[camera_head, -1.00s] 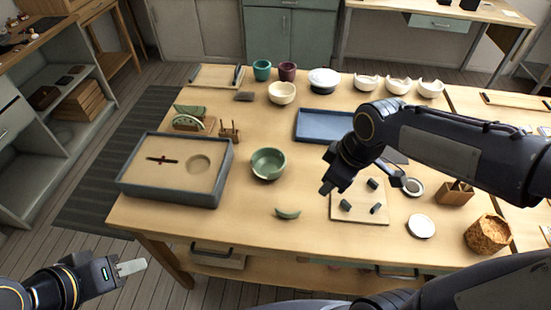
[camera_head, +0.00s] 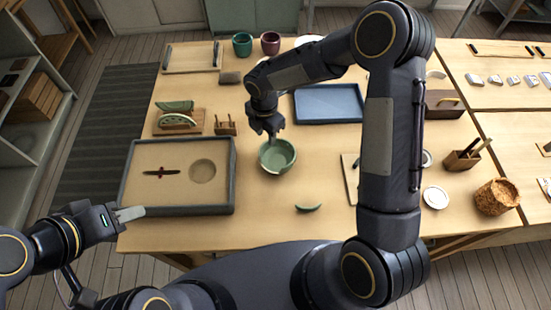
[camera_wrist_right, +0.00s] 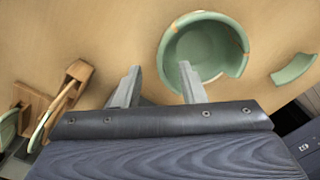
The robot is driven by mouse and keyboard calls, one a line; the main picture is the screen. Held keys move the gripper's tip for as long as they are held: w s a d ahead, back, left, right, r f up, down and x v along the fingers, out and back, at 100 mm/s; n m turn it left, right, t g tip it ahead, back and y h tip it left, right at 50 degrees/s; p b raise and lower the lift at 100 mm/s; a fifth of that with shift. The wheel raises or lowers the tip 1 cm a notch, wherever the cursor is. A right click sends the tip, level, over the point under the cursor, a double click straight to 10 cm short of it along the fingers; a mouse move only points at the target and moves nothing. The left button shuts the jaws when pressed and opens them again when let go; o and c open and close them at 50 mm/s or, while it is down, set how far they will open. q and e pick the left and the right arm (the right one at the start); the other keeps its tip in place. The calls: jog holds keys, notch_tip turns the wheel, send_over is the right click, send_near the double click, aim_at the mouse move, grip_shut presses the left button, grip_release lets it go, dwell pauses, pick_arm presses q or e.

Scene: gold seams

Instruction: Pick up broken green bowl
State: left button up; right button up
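The broken green bowl (camera_head: 277,158) stands upright on the wooden table. In the right wrist view the bowl (camera_wrist_right: 203,48) shows a gap in its rim and gold-brown marks along the edge. A loose curved green shard (camera_head: 308,208) lies on the table below it; it also shows in the right wrist view (camera_wrist_right: 294,68). My right gripper (camera_head: 273,134) is at the far rim of the bowl. In the right wrist view its fingers (camera_wrist_right: 160,85) are apart with nothing between them, one finger overlapping the bowl's edge. My left gripper (camera_head: 130,213) is at the lower left, away from the bowl; its finger opening is unclear.
A sand-filled tray (camera_head: 128,190) stands left of the bowl. A small wooden stand (camera_head: 226,126) and a rack with green pieces (camera_head: 178,122) are behind it. A blue tray (camera_head: 328,104) lies to the right. Table around the shard is clear.

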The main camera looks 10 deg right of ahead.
aim_at(265, 143)
jog(key=f+b, duration=0.1)
jog(key=f, duration=0.1)
jog(key=f+b, duration=0.1)
jog(key=f, duration=0.1)
jog(key=shift+s+a+f+b, duration=0.2)
jog(key=shift+f+b, duration=0.1)
jog(key=shift+b, duration=0.05)
jog(key=shift+r, duration=0.1)
grip_shut()
